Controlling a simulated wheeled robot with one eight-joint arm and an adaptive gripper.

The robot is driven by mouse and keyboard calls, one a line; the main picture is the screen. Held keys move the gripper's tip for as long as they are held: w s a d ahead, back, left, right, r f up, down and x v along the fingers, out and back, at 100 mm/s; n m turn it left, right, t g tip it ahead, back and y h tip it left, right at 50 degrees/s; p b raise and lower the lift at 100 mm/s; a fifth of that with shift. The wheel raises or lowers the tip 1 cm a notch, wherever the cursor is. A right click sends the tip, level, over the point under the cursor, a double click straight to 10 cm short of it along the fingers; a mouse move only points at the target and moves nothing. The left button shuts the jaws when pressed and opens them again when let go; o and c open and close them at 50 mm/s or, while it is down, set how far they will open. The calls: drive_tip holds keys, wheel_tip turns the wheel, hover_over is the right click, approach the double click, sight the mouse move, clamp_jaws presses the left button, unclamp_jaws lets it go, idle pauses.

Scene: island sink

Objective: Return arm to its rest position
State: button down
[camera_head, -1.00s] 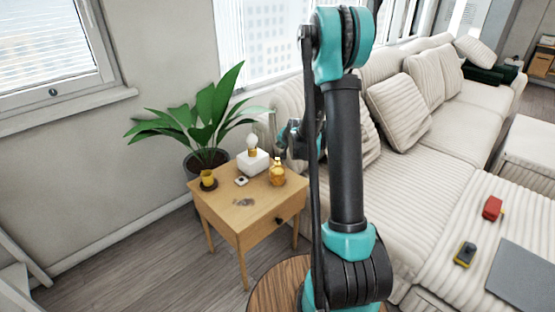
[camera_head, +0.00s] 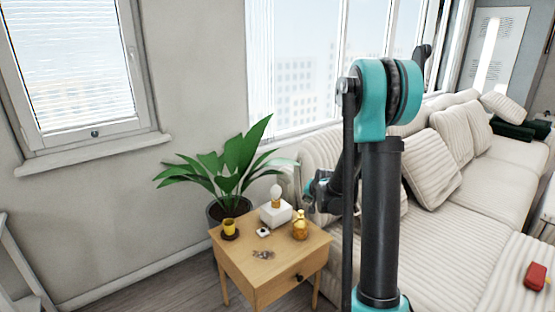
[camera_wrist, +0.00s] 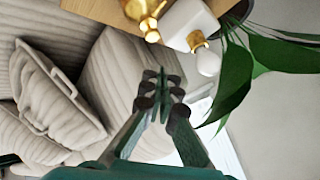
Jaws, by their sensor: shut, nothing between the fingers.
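My arm stands upright right of centre in the head view and folds over at the top. My gripper (camera_wrist: 160,85) shows in the wrist view with its fingertips together and nothing between them. It points toward the sofa cushions and the side table edge. In the head view the gripper end (camera_head: 318,188) is small and partly hidden, just right of the side table, in front of the sofa arm.
A striped sofa (camera_head: 470,215) fills the right. A red object (camera_head: 536,275) lies on its seat.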

drive_tip(key=s+d+n+g, duration=0.1)
drive_tip(key=s+n+g, duration=0.1)
drive_tip(key=s, duration=1.6)
drive_tip(key=s+d+n+g+h, duration=0.1)
drive_tip(key=s+n+g, duration=0.1)
drive_tip(key=s, duration=1.5)
drive_tip(key=shift+s+d+n+h, duration=0.3)
drive_tip(key=shift+s+d+n, duration=0.1)
drive_tip(key=shift+n, duration=0.5)
